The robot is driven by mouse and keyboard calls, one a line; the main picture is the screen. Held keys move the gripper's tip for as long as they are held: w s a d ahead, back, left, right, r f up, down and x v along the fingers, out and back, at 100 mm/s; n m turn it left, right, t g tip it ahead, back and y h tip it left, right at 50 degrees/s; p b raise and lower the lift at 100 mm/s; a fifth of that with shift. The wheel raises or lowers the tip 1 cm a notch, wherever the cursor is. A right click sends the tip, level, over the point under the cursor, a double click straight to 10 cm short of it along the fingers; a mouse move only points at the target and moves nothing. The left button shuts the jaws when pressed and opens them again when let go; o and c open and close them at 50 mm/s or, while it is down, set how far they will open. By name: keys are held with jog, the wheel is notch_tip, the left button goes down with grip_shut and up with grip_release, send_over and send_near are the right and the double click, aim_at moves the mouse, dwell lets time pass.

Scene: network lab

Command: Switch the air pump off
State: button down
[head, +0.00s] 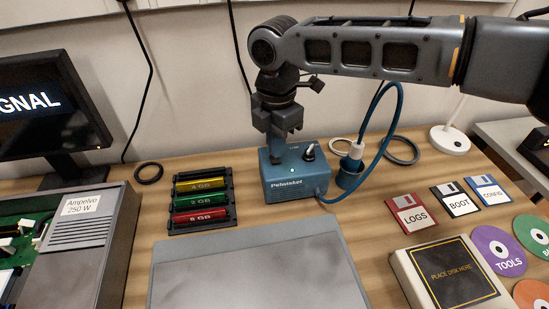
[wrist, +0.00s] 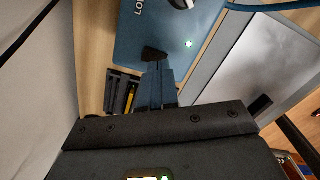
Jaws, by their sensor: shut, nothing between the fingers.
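The air pump (head: 290,180) is a small teal box on the desk, in the middle of the head view. On its top right is a dark toggle or knob with a pale part (head: 309,151). A green light glows on it, clearly in the wrist view, where the pump's top (wrist: 150,25) fills the upper middle. My gripper (head: 277,160) points down at the left part of the pump, left of the toggle. Its fingers (wrist: 154,58) are shut and empty. I cannot tell whether they touch the pump. The toggle is partly cut off in the wrist view.
A blue hose (head: 390,130) loops from the pump to a teal cup (head: 350,177). Floppy disks (head: 409,216) and a cream disk box (head: 446,275) lie right. The wall is close behind.

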aim_at(276, 161)
jog(key=shift+f+b, duration=0.4)
jog(key=shift+f, duration=0.7)
dwell(0.7)
jog(key=shift+r+p, duration=2.95)
jog(key=shift+r, duration=0.55)
